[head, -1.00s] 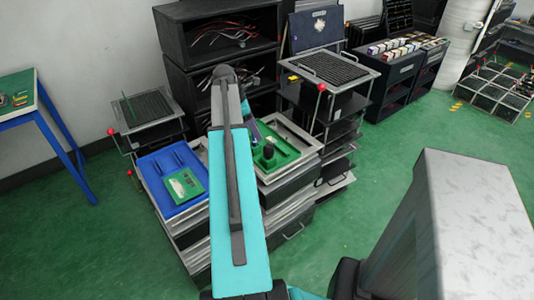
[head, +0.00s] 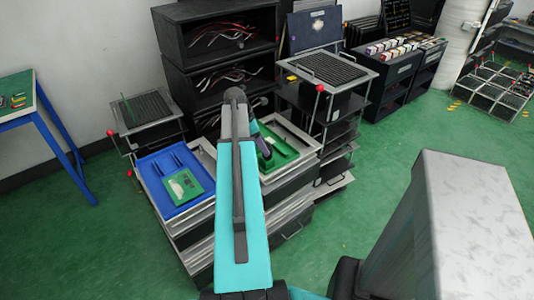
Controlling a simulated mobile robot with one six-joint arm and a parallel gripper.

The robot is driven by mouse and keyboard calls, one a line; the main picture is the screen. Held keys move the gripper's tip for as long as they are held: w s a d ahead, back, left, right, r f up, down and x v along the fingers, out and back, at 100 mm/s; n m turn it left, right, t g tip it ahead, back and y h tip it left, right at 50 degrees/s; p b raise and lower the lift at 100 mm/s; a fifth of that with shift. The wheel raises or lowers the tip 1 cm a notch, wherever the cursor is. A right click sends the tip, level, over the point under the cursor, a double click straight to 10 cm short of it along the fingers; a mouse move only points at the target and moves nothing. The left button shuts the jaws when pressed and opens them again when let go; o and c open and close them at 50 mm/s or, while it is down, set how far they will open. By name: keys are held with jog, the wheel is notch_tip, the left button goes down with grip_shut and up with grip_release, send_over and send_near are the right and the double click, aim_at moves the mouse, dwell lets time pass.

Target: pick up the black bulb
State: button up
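The green tray (head: 288,151) sits in a grey frame on the stand just right of my raised arm. The wrist end of my arm reaches down into this tray, and my gripper (head: 265,156) is a small dark shape low over its left part. Its fingers are too small and too covered to tell open from shut. The black bulb is not clearly visible; the dark wrist and gripper cover the place where it stood upright in the earlier frame.
A blue tray (head: 172,182) with a green board (head: 185,186) lies left of my arm. Red-knobbed levers (head: 320,89) stand beside the racks. Black shelves (head: 222,45) with cables rise behind.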

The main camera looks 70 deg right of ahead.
dwell(0.3)
jog(key=shift+s+p+x, duration=0.2)
jog(key=shift+p+x, duration=0.35)
jog(key=shift+x, duration=2.05)
jog(key=shift+r, duration=0.1)
jog(key=c, duration=1.1)
